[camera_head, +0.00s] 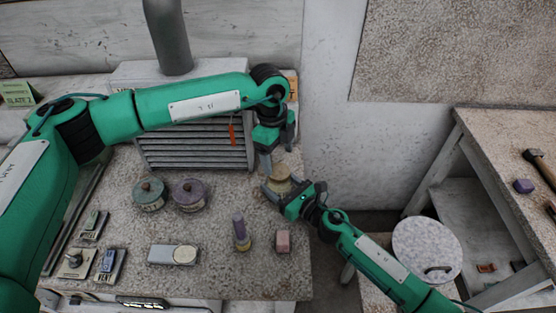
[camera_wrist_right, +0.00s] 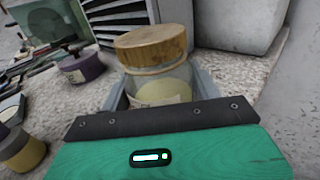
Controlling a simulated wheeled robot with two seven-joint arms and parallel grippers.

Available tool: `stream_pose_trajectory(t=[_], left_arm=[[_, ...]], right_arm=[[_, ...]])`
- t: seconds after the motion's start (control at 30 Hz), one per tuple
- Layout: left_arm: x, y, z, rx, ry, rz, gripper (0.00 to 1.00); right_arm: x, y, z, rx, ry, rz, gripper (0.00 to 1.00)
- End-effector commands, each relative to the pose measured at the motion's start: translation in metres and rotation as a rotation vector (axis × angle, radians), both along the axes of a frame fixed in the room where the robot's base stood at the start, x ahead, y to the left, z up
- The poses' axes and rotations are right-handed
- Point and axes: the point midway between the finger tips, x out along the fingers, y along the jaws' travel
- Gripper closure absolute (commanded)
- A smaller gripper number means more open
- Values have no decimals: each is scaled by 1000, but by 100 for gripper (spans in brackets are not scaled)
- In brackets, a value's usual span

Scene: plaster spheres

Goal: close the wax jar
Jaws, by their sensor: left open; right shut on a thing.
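The wax jar is a clear glass jar (camera_wrist_right: 160,88) with pale wax inside and a label low on its side. A round wooden lid (camera_wrist_right: 150,45) sits on its mouth; I cannot tell whether it is fully tightened. In the head view the lid (camera_head: 279,175) shows near the right edge of the bench, with most of the jar hidden. My right gripper (camera_head: 283,189) is shut on the jar's body, one finger on each side. My left gripper (camera_head: 277,153) is open, pointing down just above and behind the lid, apart from it.
A slatted grey vent box (camera_head: 195,146) stands behind the jar. A green pot (camera_head: 149,195), a purple pot (camera_head: 189,195), a purple-topped bottle (camera_head: 240,232) and a pink block (camera_head: 283,241) stand on the bench. The bench edge drops off just right of the jar.

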Motion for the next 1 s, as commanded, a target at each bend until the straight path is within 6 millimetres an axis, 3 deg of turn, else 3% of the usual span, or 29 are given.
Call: stream_pose_trajectory(t=[0.23, 0.57, 0.83, 1.0], left_arm=[[0, 0, 1, 2, -2, -6, 28], [-1, -3, 31, 98, -79, -202, 28], [-2, -2, 29, 97, -78, -202, 28], [-2, -2, 14, 97, -75, -201, 28]], right_arm=[[0, 0, 0, 0, 0, 0, 100], [0, 0, 0, 0, 0, 0, 100], [0, 0, 0, 0, 0, 0, 100], [0, 0, 0, 0, 0, 0, 100]])
